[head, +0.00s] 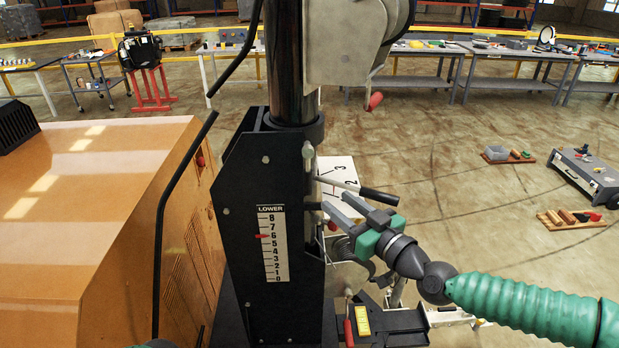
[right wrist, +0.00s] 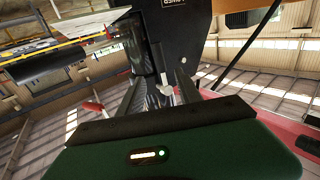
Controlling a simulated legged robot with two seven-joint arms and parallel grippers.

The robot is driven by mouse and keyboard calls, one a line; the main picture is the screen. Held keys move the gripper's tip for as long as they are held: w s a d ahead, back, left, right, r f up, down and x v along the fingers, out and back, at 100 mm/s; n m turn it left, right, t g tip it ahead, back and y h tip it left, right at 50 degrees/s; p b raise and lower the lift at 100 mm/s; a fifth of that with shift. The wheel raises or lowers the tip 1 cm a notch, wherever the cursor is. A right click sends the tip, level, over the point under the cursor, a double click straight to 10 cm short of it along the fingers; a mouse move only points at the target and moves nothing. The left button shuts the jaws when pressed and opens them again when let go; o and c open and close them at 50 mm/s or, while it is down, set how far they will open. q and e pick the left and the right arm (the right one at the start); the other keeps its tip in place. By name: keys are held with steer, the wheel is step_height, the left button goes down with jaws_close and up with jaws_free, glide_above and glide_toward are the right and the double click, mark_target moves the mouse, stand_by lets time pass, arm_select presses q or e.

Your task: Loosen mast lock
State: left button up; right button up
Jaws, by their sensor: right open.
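The black mast column (head: 285,190) stands upright with a LOWER scale (head: 273,245); its red pointer is near 6. A lever with a pale rod and black grip (head: 380,195) sticks out to the right from the column. A small pale fitting (head: 308,152) sits above it. I cannot tell which part is the mast lock. My right gripper (head: 334,204) is open beside the column, its fingers just below the lever. In the right wrist view, a pale metal piece (right wrist: 166,90) shows between the open fingers (right wrist: 158,92); contact is unclear. Only a green sliver, probably my left gripper, shows at the bottom.
An orange housing (head: 100,210) fills the left. A grey winch housing with a red-handled crank (head: 375,100) hangs above the right gripper. A red-handled lever (head: 349,332) and black bracket (head: 395,325) lie below. The floor to the right is mostly open.

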mark_target(311, 182)
steer(key=p+x, duration=0.3)
steer(key=x, duration=0.8)
steer(key=shift+w+a, duration=0.25)
steer(key=shift+w, duration=0.05)
steer(key=shift+w+a+f, duration=0.15)
steer(key=shift+w, duration=0.05)
steer(key=shift+d, duration=0.2)
steer(key=shift+d, duration=0.1)
steer(key=c, duration=0.5)
jaws_close()
steer(key=shift+r, duration=0.25)
